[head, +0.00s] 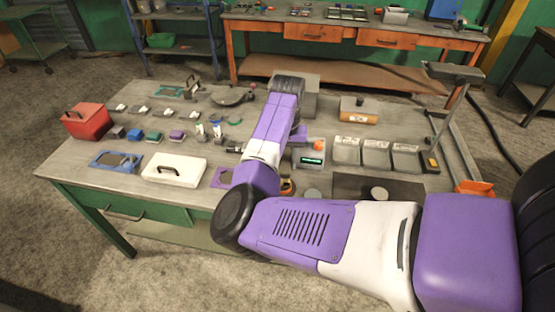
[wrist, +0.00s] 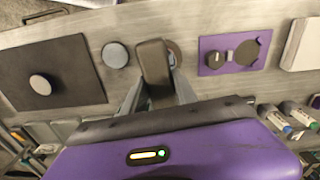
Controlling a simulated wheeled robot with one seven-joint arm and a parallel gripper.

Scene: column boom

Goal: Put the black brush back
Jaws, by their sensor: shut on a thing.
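My gripper (wrist: 160,82) is shut on a dark, block-shaped thing, which I take to be the black brush (wrist: 154,62), in the wrist view. The brush stands out from between the fingers, over the grey worktop. In the head view my arm hides most of the gripper, and the brush cannot be made out clearly there. A purple plate (wrist: 212,68) with dark round shapes lies to the right of the brush in the wrist view. Part of the plate shows in the head view (head: 221,178).
A grey disc (wrist: 115,55) and a black mat (wrist: 60,55) with a disc on it lie left of the brush in the wrist view. A white case (head: 174,169), a blue tray (head: 116,161), a red box (head: 87,121) and grey bins (head: 376,154) crowd the worktop (head: 75,172).

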